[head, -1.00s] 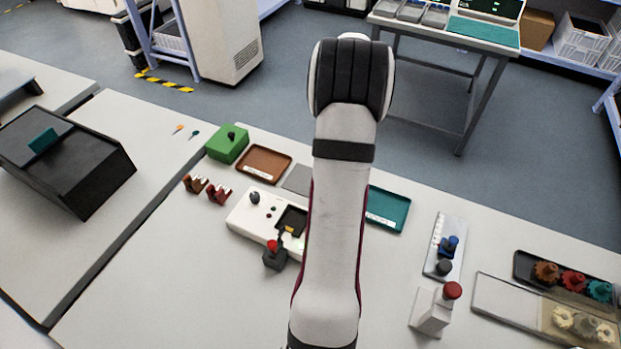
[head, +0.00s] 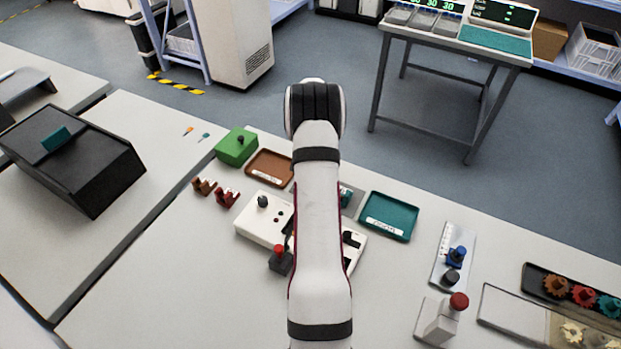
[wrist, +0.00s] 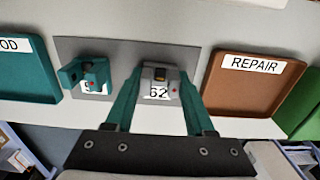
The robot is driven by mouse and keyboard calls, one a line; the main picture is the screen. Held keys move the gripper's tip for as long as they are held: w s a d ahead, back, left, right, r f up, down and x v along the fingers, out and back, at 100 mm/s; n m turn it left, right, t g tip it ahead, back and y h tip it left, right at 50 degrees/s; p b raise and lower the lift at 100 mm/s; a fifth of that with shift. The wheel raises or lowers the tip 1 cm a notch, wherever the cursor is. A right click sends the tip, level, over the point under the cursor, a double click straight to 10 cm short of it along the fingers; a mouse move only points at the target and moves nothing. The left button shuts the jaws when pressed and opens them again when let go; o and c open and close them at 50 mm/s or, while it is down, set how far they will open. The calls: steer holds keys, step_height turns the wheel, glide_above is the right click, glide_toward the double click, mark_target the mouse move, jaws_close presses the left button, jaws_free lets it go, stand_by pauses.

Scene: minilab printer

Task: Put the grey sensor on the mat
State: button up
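The grey sensor (wrist: 160,73), with a white "62" label and a small red spot, is between the two teal fingers of my gripper (wrist: 160,78) in the wrist view. The fingers look shut on its sides. It is over the right part of the grey mat (wrist: 122,50); I cannot tell whether its underside touches the mat. A teal sensor (wrist: 88,74), also labelled, stands on the mat's left part, and it shows in the head view (head: 346,195). My arm hides the gripper and the grey sensor in the head view.
A brown REPAIR tray (wrist: 250,87) and a green box (head: 236,146) lie to one side of the mat, a teal tray (head: 388,216) to the other. A white device (head: 258,220) with a red-topped lever stands in front. A blue-knobbed stand (head: 455,257) is at right.

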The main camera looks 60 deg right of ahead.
steer(key=o, duration=0.4)
steer(key=shift+o, duration=0.2)
step_height(320, 180, up, 12)
steer(key=w+a+r+n, duration=0.25)
steer(key=a+r, duration=0.25)
steer(key=a, duration=0.5)
steer(key=w+a+r+n, duration=0.2)
steer(key=w+a+r, duration=0.2)
steer(key=a, duration=0.7)
steer(key=s+a+r+n+y, duration=0.15)
steer(key=s+a, duration=0.25)
steer(key=a, duration=0.5)
steer(key=s+a+r+n, duration=0.1)
steer(key=s+a+n, duration=0.25)
steer(key=a, duration=0.65)
steer(key=s+a+f+n, duration=0.2)
steer(key=s+a, duration=0.4)
steer(key=s, duration=0.3)
steer(key=shift+s+f+n, duration=0.35)
steer(key=shift+f+n, duration=0.05)
steer(key=shift+n, duration=0.15)
